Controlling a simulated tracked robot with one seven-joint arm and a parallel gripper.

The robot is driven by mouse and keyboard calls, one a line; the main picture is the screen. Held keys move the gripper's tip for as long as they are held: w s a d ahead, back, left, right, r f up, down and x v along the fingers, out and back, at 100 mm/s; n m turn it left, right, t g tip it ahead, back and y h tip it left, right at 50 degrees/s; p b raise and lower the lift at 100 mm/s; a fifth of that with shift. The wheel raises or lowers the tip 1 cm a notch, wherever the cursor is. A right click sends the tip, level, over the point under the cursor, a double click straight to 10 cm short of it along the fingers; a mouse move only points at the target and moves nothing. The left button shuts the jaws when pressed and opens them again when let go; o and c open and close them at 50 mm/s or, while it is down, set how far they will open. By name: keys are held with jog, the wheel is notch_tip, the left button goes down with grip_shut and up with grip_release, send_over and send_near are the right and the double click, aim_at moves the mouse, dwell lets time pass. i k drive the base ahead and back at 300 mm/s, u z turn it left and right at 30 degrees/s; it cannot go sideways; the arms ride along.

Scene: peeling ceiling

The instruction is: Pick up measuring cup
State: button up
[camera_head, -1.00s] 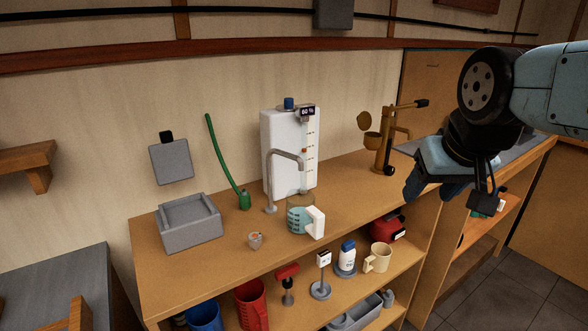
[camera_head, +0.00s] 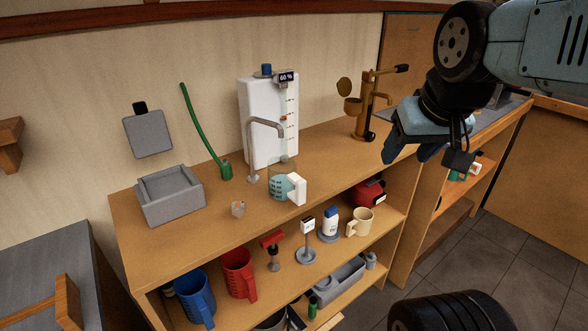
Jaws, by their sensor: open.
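The measuring cup (camera_head: 279,187) is a small clear cup with teal markings and a white handle on its right side. It stands on the wooden counter (camera_head: 225,203), near the front edge and in front of the white water tank. My gripper (camera_head: 408,152) is at the upper right, to the right of the cup and well apart from it. It is open, and nothing shows between its blue fingers.
The tank (camera_head: 268,120) and its curved tap (camera_head: 250,150) stand just behind the cup. A brown press (camera_head: 364,115) stands right.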

aim_at(284, 184)
jog(key=z, duration=0.6)
jog(key=k, duration=1.85)
jog(key=u, duration=1)
jog(key=i, duration=1.05)
